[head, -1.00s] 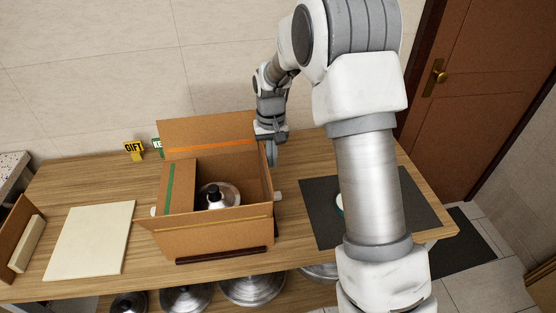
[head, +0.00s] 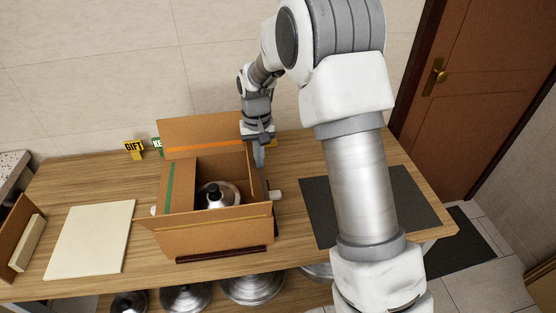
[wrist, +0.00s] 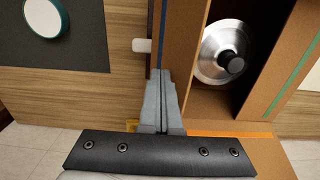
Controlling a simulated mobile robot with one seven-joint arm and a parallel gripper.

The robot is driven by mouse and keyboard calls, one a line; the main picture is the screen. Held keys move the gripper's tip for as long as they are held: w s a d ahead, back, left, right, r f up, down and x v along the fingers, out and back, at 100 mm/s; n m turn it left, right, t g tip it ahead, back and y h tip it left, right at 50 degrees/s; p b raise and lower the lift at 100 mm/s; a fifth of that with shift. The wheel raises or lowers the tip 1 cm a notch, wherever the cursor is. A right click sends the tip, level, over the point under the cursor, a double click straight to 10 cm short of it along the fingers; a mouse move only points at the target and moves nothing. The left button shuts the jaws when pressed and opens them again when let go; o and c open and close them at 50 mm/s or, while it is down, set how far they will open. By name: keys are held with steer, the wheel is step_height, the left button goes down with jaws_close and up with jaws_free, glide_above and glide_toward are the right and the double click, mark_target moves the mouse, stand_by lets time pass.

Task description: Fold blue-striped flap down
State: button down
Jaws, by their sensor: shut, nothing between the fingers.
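The open cardboard box (head: 215,238) stands on the wooden table with a silver lid (head: 222,200) with a black knob inside. The lid also shows in the wrist view (wrist: 222,52). My gripper (head: 259,166) is shut and empty at the back right of the box. In the wrist view, its fingertips (wrist: 162,74) overlap the end of the blue-striped flap; I cannot tell whether they touch.
The orange-striped flap (head: 203,132) stands up at the back. The green-striped flap (head: 170,188) is on the left, and a yellow-striped flap (head: 215,220) is at the front. A cream board (head: 90,238) lies left, and a dark mat (head: 317,215) right. A yellow GIFT sign (head: 134,148) stands behind.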

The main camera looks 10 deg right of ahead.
steer(key=shift+a+f, duration=0.2)
steer(key=shift+a, duration=0.75)
steer(key=shift+f, duration=0.1)
steer(key=shift+a+f+b, duration=0.3)
steer(key=shift+a+f, duration=0.05)
steer(key=shift+a, duration=0.2)
steer(key=shift+a+f+b, duration=0.25)
steer(key=shift+a+f, duration=0.05)
steer(key=shift+a, duration=0.2)
